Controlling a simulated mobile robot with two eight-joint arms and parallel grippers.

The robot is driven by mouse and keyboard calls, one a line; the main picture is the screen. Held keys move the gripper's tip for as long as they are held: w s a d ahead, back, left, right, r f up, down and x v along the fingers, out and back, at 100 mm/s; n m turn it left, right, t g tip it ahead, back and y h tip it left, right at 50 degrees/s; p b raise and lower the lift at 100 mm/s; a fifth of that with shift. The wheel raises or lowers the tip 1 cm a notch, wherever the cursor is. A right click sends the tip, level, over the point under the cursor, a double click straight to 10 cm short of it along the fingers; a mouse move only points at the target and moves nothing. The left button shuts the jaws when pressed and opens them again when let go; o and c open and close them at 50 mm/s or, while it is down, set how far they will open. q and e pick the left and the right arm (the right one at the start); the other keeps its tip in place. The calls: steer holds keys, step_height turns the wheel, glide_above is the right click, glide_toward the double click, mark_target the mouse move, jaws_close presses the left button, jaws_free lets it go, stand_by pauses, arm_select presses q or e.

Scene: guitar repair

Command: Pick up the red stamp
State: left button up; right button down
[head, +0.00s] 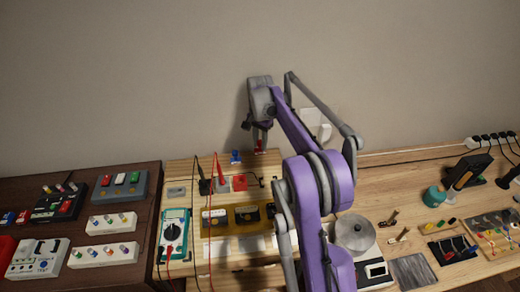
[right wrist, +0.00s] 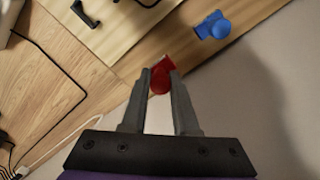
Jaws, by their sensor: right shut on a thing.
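The red stamp (right wrist: 161,79) is between the two fingertips of my right gripper (right wrist: 160,88) in the right wrist view, and the fingers are shut on it. In the head view the red stamp (head: 259,150) is a small red spot below my right gripper (head: 260,137), near the back edge of the workbench. I cannot tell whether it touches the bench top. A blue stamp (right wrist: 212,26) stands apart from it; it also shows in the head view (head: 235,157), left of the gripper. My left gripper is not in view.
The wall is close behind the bench. A teal multimeter (head: 174,238), red and black probe leads, and a wooden holder (head: 236,217) stand in front. A round metal pot (head: 355,232) is at right. A dark table (head: 140,255) with pedals lies at left.

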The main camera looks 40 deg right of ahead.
mark_target(260, 143)
steer(key=r, duration=0.3)
steer(key=shift+s+a, duration=0.2)
steer(key=shift+s, duration=0.15)
steer(key=s+a+b, duration=0.1)
steer(key=s+a, duration=0.3)
steer(key=s, duration=0.4)
steer(key=s+a+b, duration=0.1)
steer(key=s+a, duration=0.4)
steer(key=s, duration=0.3)
steer(key=shift+s+b, duration=0.25)
steer(key=shift+b, duration=0.05)
